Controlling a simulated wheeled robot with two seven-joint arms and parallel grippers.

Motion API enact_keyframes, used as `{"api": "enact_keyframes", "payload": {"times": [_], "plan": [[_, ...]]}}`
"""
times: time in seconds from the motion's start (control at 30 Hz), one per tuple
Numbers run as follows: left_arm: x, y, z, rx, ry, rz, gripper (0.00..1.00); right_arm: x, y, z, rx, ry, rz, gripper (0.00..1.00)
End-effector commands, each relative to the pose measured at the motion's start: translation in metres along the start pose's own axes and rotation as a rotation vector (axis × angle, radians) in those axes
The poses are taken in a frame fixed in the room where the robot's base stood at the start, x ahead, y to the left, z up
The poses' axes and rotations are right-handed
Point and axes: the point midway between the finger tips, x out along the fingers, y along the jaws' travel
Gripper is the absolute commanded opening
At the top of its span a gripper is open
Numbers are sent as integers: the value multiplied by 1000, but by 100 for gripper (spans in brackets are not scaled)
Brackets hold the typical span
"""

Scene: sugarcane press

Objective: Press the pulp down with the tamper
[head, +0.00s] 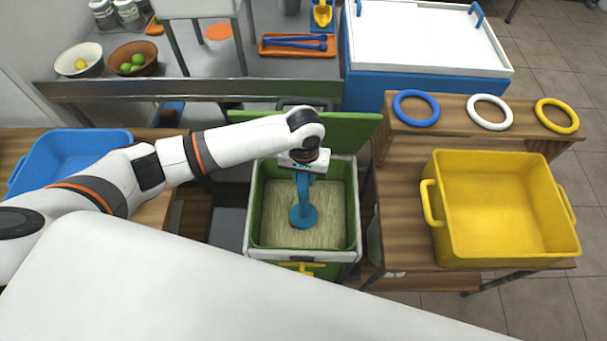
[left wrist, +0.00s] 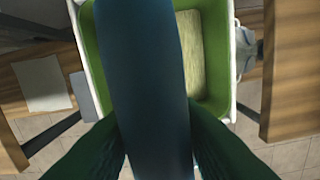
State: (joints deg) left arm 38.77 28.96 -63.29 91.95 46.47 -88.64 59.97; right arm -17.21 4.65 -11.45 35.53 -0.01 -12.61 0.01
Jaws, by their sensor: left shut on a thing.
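The blue tamper (head: 303,213) is upright in the green-lined press box (head: 255,222), its round foot over the pale, fibrous pulp (head: 332,222). I cannot tell whether the foot touches the pulp. My left gripper (head: 303,172) is shut on the tamper's upper part, above the box. In the left wrist view the tamper (left wrist: 145,70) is a large dark blue shape that covers much of the box, and the gripper's fingers (left wrist: 152,150) flank it. A strip of pulp (left wrist: 190,50) shows beside it. My right gripper is not in view.
The green lid (head: 350,130) stands open behind the box. A yellow tap (head: 298,267) is on its front. A yellow crate (head: 505,205) is on the table to the right, with three rings on a shelf behind. A blue bin (head: 70,155) is at left.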

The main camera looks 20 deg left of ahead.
Motion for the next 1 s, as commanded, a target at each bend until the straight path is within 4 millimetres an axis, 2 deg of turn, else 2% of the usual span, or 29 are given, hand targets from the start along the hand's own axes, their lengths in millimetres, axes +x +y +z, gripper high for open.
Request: {"api": "enact_keyframes", "payload": {"times": [1.0], "plan": [[24,0,0,0,1,0,3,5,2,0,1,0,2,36]]}}
